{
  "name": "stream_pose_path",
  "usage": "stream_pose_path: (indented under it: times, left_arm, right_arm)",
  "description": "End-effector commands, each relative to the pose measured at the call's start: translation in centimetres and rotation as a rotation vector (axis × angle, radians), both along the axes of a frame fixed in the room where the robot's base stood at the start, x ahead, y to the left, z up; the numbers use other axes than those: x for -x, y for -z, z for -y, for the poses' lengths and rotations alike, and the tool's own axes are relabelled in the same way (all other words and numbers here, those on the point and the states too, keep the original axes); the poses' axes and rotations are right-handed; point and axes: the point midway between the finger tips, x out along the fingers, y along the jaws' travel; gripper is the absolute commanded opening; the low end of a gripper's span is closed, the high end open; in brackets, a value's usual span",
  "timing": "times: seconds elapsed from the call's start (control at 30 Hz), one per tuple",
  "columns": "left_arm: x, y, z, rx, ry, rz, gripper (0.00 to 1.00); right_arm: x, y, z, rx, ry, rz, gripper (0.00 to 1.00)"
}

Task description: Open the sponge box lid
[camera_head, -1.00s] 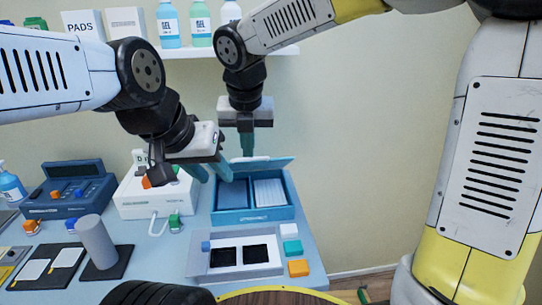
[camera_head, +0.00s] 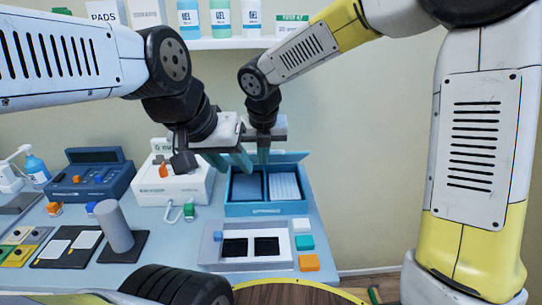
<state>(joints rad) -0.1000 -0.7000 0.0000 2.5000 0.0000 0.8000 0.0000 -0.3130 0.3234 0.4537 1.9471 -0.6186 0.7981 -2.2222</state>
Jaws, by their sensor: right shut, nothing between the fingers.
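The sponge box (camera_head: 267,209) is a blue open-topped box at the back right of the table. A darker blue pad and a pale blue pad lie side by side in it. Its lid (camera_head: 288,157) stands raised along the back edge, partly hidden by my grippers. My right gripper (camera_head: 263,157) is shut and empty, pointing down at the lid's upper edge; I cannot tell if it touches. My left gripper (camera_head: 229,160) is at the box's back left corner, its two fingers apart with nothing seen between them.
A white box (camera_head: 173,190) stands left of the sponge box, with a blue device (camera_head: 92,181) farther left. A grey tray (camera_head: 213,252) with black inserts lies in front, beside orange (camera_head: 309,262) and teal (camera_head: 305,242) blocks. A grey cylinder (camera_head: 114,226) stands front left. A bottle shelf (camera_head: 240,43) hangs above.

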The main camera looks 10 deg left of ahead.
Motion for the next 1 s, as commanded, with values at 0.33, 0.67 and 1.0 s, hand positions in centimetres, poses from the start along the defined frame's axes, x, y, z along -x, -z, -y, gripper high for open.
stream_pose_path:
  times: [0.33, 0.67, 1.0]
  left_arm:
    - [0.0, 0.0, 0.0, 0.000, 0.000, 0.000, 0.36]
    - [0.0, 0.0, 0.0, 0.000, 0.000, 0.000, 0.36]
    - [0.0, 0.0, 0.0, 0.000, 0.000, 0.000, 0.36]
  right_arm:
    - [-0.5, -0.5, -0.1, 0.000, 0.000, -0.001, 0.00]
    - [-2.9, -3.0, -0.7, -0.003, 0.002, 0.002, 0.00]
    - [-8.0, -7.2, -1.7, -0.001, 0.000, 0.000, 0.00]
